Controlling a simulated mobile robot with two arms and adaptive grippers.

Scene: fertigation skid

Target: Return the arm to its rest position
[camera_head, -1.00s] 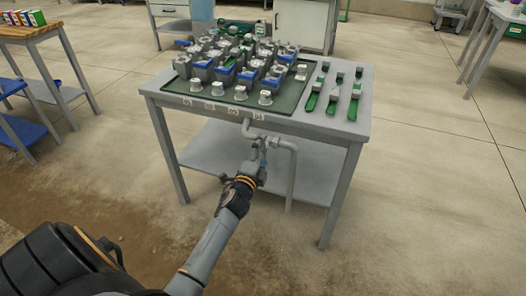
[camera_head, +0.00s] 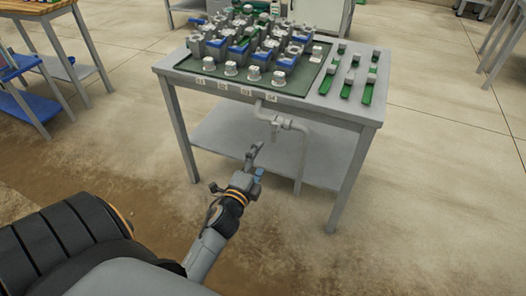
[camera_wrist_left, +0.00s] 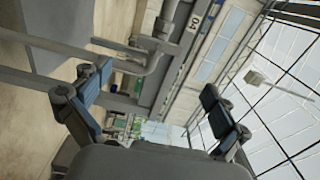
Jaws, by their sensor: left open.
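My left gripper (camera_head: 256,164) is low in front of the skid table (camera_head: 290,110), below the tabletop edge and near the grey pipe (camera_head: 290,124) under it. Its fingers are apart and nothing is between them. In the left wrist view the open gripper (camera_wrist_left: 150,120) shows its two blue-grey fingers wide apart. The grey pipe (camera_wrist_left: 155,50) shows beyond the fingers there, apart from them. My right gripper is in neither view.
The table carries a dark green tray (camera_head: 290,92) with several grey, blue and green valve parts, and green-handled pieces (camera_head: 348,82) at its right. A lower shelf (camera_head: 235,140) lies behind the gripper. A wooden bench (camera_head: 35,10) stands at left. Floor in front is clear.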

